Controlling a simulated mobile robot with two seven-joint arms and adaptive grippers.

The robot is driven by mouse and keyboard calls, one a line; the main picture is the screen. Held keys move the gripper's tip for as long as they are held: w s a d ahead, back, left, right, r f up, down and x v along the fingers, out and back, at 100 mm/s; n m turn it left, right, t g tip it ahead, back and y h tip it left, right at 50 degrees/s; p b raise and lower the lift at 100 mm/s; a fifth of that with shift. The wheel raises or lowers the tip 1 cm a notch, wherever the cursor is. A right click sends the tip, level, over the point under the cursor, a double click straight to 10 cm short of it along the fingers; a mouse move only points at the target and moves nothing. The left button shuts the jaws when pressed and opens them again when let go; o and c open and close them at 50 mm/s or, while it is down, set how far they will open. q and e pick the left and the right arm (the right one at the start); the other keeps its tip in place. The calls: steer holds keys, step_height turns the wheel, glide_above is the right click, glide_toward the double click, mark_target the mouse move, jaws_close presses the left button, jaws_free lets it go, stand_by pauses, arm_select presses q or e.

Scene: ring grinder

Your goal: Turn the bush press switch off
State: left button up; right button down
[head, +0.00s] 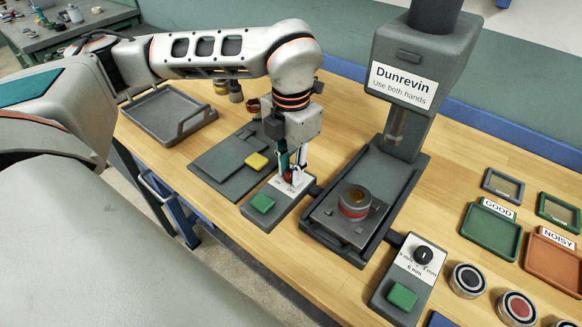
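The bush press (413,75) stands at the back centre, grey, with a white label reading "Dunrevin Use both hands". Left of its base is a grey control box with a green button (262,203) and a white label plate. A red switch knob (288,178) sits on that plate and is partly hidden by my gripper. My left gripper (291,174) points down over the knob, its fingertips at either side of it. I cannot tell whether they grip it. The knob's setting cannot be read. My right gripper is not in view.
A second control box with a black dial (423,255) and green button stands right of the press. A round part with a red band (354,202) sits on the press bed. Trays labelled GOOD (488,235) and NOISY (552,262) lie at the right. An empty grey tray (168,112) is at the left.

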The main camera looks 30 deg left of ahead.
arm_select(q)
steer(key=o, duration=0.4)
step_height(320, 180, up, 12)
stand_by(0.5)
stand_by(0.5)
